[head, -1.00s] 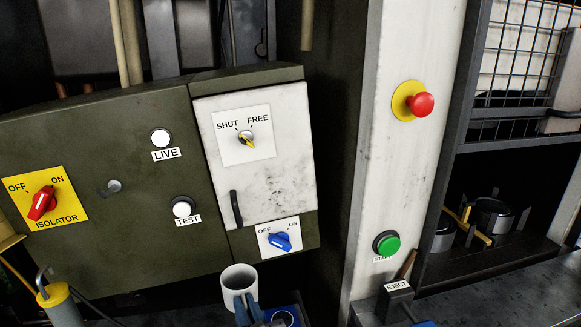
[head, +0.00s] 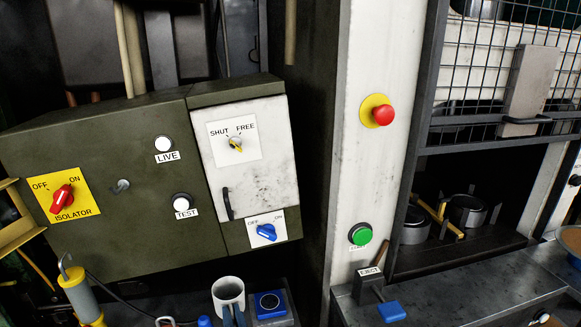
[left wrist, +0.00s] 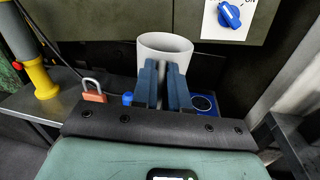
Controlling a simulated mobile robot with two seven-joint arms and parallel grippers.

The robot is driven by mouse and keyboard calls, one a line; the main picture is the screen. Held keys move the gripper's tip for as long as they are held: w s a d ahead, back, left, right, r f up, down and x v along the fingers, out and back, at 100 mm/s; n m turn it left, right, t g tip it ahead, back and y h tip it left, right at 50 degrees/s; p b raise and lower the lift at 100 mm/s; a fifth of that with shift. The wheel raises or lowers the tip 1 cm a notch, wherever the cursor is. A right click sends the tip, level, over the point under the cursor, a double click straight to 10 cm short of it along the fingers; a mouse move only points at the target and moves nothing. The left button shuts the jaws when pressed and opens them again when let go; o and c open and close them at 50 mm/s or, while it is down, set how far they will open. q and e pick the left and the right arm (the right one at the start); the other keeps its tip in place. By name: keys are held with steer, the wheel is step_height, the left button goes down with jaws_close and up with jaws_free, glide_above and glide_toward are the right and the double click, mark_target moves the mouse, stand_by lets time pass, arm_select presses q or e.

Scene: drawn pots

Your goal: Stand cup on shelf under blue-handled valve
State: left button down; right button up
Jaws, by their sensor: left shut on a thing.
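A pale grey cup (head: 228,289) stands upright at the bottom of the head view, below the cabinet. My left gripper (head: 233,316) is shut on it, with its blue fingers on the near side. The cup's upper part (left wrist: 165,46) and the fingers (left wrist: 165,82) also show in the left wrist view. The fingers hide part of the cup, and I cannot tell whether its base touches anything. I see no clear blue-handled valve or shelf under one. My right gripper is not in view.
A green cabinet (head: 100,150) with a blue OFF/ON knob (head: 263,233) stands behind the cup. A blue-topped box (head: 270,303) is right beside it. A padlock (left wrist: 93,90) and a yellow cylinder (left wrist: 40,78) are to the left. A metal bench (head: 460,287) lies at right.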

arm_select(q)
steer(key=w+a+f+m+h+p, duration=0.1)
steer(key=a+f+p, duration=0.3)
steer(key=a+f, duration=0.1)
steer(key=shift+w+t+h, duration=0.2)
steer(key=shift+t+h, duration=0.1)
steer(key=shift+h, duration=0.1)
steer(key=shift+d, duration=0.1)
